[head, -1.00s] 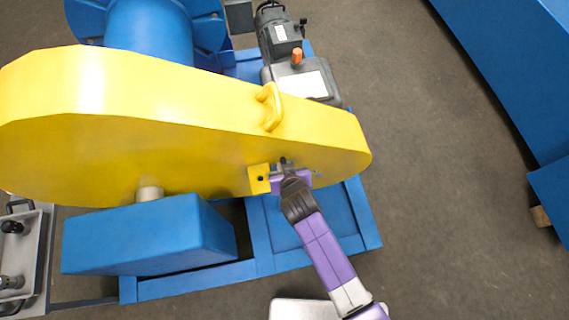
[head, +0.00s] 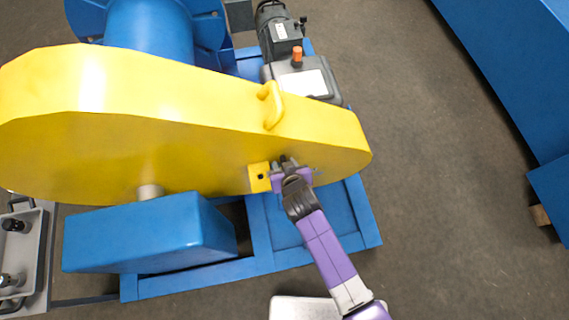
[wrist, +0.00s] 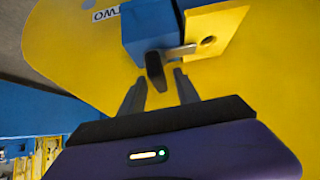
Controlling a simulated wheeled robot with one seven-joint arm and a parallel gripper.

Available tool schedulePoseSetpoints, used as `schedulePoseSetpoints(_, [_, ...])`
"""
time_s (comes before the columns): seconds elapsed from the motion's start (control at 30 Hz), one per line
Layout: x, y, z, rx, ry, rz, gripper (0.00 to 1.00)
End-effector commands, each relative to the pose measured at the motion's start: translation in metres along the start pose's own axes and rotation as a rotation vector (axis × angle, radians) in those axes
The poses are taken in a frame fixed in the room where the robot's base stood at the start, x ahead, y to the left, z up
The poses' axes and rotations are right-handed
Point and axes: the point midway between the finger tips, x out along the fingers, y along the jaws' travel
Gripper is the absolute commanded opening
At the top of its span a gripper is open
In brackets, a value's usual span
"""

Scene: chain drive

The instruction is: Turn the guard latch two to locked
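The yellow chain guard (head: 190,125) fills the middle of the head view. In the wrist view its face carries a label reading TWO (wrist: 106,13). Beside the label is the latch, with a blue block (wrist: 148,30), a thin metal bar (wrist: 182,50) and a dark knob (wrist: 155,70). The bar reaches toward a yellow bracket (wrist: 218,30) with a hole. The bracket also shows in the head view (head: 259,177). My gripper (wrist: 161,75) is open, its two fingertips on either side of the knob with gaps showing. In the head view my gripper (head: 288,165) hides most of the latch.
A yellow handle (head: 272,105) stands on the guard's top edge. A grey motor (head: 282,40) is behind it. A blue box (head: 150,235) and blue base frame (head: 310,235) lie below the guard. Open floor (head: 450,200) is at right, bounded by a large blue structure (head: 510,60).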

Motion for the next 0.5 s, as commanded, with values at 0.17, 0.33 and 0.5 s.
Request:
schedulePoseSetpoints(0.17, [-0.015, 0.0, 0.001, 0.0, -0.001, 0.0, 0.38])
schedulePoseSetpoints(0.33, [-0.04, 0.001, 0.001, 0.001, 0.0, 0.0, 0.38])
schedulePoseSetpoints(0.5, [-0.062, 0.0, 0.001, 0.0, 0.0, 0.0, 0.38])
